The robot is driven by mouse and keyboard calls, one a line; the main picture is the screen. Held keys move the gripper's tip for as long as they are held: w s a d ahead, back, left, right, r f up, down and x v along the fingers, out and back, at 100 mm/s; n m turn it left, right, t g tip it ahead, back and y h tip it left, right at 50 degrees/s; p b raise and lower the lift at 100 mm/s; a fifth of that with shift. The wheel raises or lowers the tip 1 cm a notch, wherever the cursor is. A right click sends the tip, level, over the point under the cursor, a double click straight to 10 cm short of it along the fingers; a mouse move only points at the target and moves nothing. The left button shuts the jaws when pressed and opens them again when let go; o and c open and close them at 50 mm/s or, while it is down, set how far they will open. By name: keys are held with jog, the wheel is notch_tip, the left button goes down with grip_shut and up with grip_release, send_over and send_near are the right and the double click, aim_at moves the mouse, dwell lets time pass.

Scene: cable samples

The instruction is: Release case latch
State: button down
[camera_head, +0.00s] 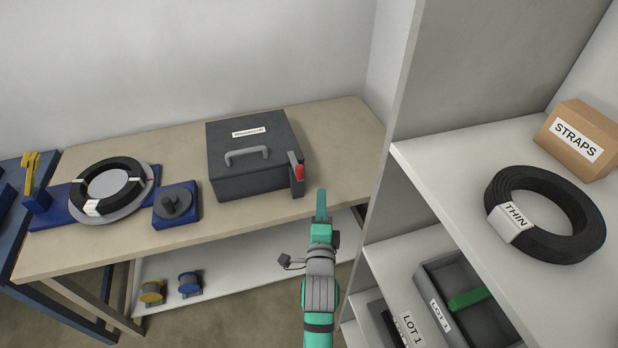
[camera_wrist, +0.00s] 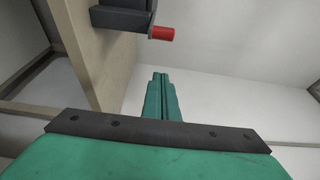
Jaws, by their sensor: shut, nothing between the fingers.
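A dark grey case (camera_head: 250,155) with a light grey handle (camera_head: 247,156) and a white label stands closed on the beige table (camera_head: 345,130). The case latch (camera_head: 297,173) is a dark upright piece with a red tip at the case's front right corner. Its red end (camera_wrist: 161,33) also shows at the top of the wrist view, beside a dark part of the case. My gripper (camera_head: 321,205) is shut and empty, in front and to the right of the latch, apart from it. The shut fingers (camera_wrist: 161,97) show in the wrist view, below the red end.
A black cable coil (camera_head: 107,165) on a round plate and a blue block with a grey knob (camera_head: 177,205) stand left of the case. A white shelf unit (camera_head: 445,170) rises close on the right, holding a THIN coil (camera_head: 570,215) and a STRAPS box (camera_head: 580,138).

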jog(key=w+a, duration=0.3)
jog(key=w, duration=0.6)
jog(key=shift+a, duration=0.15)
jog(key=shift+s+a, duration=0.1)
dwell(0.6)
